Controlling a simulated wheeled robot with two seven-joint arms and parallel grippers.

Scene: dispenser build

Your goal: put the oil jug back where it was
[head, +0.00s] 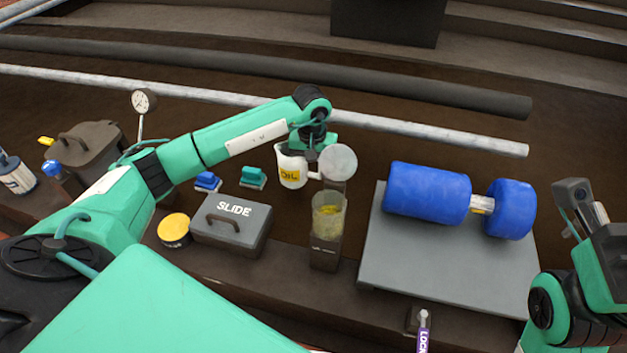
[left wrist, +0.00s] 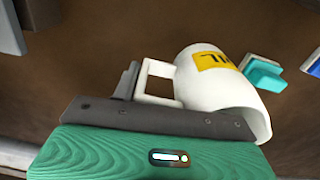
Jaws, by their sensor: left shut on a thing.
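The oil jug (head: 291,168) is white with a yellow label reading OIL. In the head view it is just left of the clear dispenser cup with a round lid. My left gripper (head: 313,165) is shut on the jug's handle, at the jug's right side. In the left wrist view the jug (left wrist: 215,80) looks tilted, with its square handle at the jaws (left wrist: 135,90). Whether its base touches anything is hard to tell. My right gripper (head: 575,205) is at the right edge, beside the grey plate; its jaws are not clear.
The dispenser cup (head: 328,215) holds yellowish contents, with a round lid (head: 338,162) above. A grey SLIDE box (head: 230,225), a yellow-topped tin (head: 174,230), and blue (head: 208,181) and teal (head: 253,177) blocks stand left. A purple-labelled LOCK lever (head: 423,335) is in front.

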